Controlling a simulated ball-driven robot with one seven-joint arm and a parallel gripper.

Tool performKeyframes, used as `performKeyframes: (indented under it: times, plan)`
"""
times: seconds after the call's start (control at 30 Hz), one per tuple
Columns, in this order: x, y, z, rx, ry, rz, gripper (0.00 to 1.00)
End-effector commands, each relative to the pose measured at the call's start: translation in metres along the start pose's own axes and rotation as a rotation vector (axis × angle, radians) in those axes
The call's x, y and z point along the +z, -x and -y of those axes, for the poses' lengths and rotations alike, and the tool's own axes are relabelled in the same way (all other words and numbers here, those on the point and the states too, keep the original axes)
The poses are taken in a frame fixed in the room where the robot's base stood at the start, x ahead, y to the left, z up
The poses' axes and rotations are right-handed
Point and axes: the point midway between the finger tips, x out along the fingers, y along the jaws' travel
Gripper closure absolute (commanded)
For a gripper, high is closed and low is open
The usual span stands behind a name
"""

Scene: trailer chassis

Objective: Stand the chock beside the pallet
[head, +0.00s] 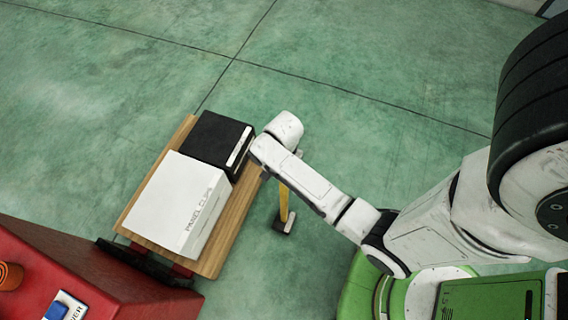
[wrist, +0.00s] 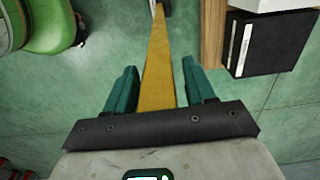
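The chock (head: 284,205) is a long yellow bar with a dark block at its lower end by the floor. It stands to the right of the pallet (head: 222,240), a flat wooden board. My gripper (wrist: 160,68) is around the upper part of the yellow bar. In the wrist view the bar (wrist: 159,60) runs between the two teal fingers, with a narrow gap on each side. The pallet's edge (wrist: 211,35) also shows there. In the head view my arm hides the fingers and the bar's top.
A white box (head: 180,205) and a black box (head: 215,142) sit on the pallet. A red cabinet (head: 75,270) stands at the lower left. A large black tyre (head: 535,95) is at the right. The green floor beyond the pallet is clear.

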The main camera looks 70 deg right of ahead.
Motion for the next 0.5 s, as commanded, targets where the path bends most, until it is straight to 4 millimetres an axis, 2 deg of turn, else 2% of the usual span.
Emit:
performKeyframes:
  times: [0.07, 0.33, 0.5]
  plan:
    - [0.000, 0.000, 0.000, 0.000, 0.000, 0.000, 0.38]
    - [0.000, 0.002, 0.000, -0.001, 0.000, 0.000, 0.38]
    - [0.000, 0.019, 0.001, -0.003, 0.000, -0.001, 0.38]
